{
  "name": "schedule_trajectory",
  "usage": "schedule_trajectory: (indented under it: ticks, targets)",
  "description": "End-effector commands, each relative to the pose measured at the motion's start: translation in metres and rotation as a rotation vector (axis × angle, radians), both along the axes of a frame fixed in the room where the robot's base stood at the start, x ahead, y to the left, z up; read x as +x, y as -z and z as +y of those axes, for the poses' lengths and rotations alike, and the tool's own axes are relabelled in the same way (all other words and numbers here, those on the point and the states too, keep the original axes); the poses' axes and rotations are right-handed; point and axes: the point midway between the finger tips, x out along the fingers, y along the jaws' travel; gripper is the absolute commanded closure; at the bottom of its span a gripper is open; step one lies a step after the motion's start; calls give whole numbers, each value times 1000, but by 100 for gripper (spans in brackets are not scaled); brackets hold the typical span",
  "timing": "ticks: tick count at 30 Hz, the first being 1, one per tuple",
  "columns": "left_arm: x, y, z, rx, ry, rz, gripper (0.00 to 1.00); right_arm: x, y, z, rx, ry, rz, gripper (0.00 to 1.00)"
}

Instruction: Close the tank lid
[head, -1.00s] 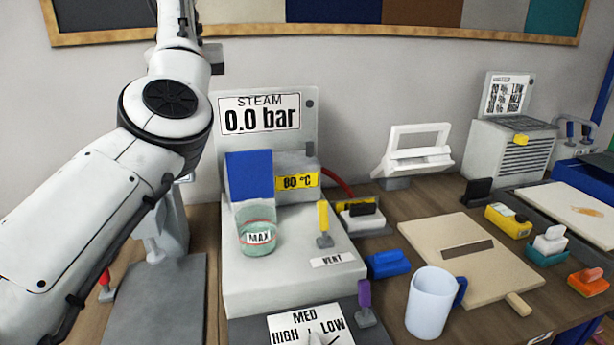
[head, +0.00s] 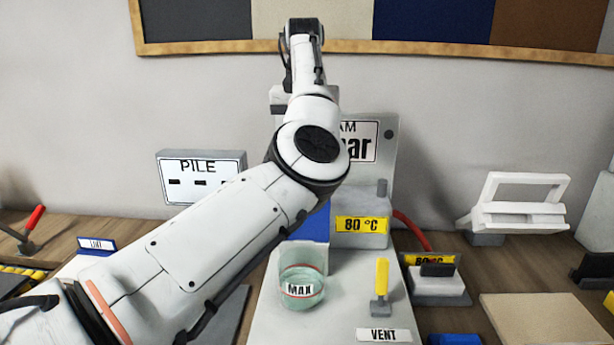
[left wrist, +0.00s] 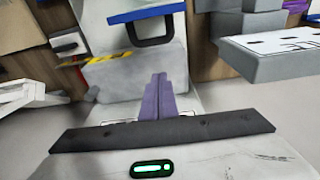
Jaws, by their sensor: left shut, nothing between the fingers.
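The clear tank (head: 303,270) with a red line and a MAX label stands on the grey machine in the head view. Its blue lid (head: 310,227) stands upright at the tank's back, so the tank is open; my left arm hides part of it. In the left wrist view the lid (left wrist: 147,14) is a blue edge with a black loop handle (left wrist: 152,42). My left gripper (left wrist: 158,76) has its purple fingers shut and empty, pointing toward the handle, apart from it in the picture. In the head view its fingers are hidden behind my arm. My right gripper is out of view.
A grey block with an 80 °C label (head: 361,226) stands right of the lid. A yellow-handled lever (head: 381,285) is by the VENT label. The steam panel (head: 388,150) is partly behind my arm. A PILE panel (head: 201,176) is left; a white handled frame (head: 515,210) is right.

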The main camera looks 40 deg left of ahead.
Motion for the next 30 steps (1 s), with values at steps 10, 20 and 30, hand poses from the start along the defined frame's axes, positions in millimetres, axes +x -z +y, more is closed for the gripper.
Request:
schedule_trajectory:
  ticks: [10,20,30]
  targets:
    - [-8,40,-8,1,0,-2,100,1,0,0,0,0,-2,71]
    - [-25,35,-21,0,1,0,100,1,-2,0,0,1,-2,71]
    - [-26,35,-22,0,2,1,100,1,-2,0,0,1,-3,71]
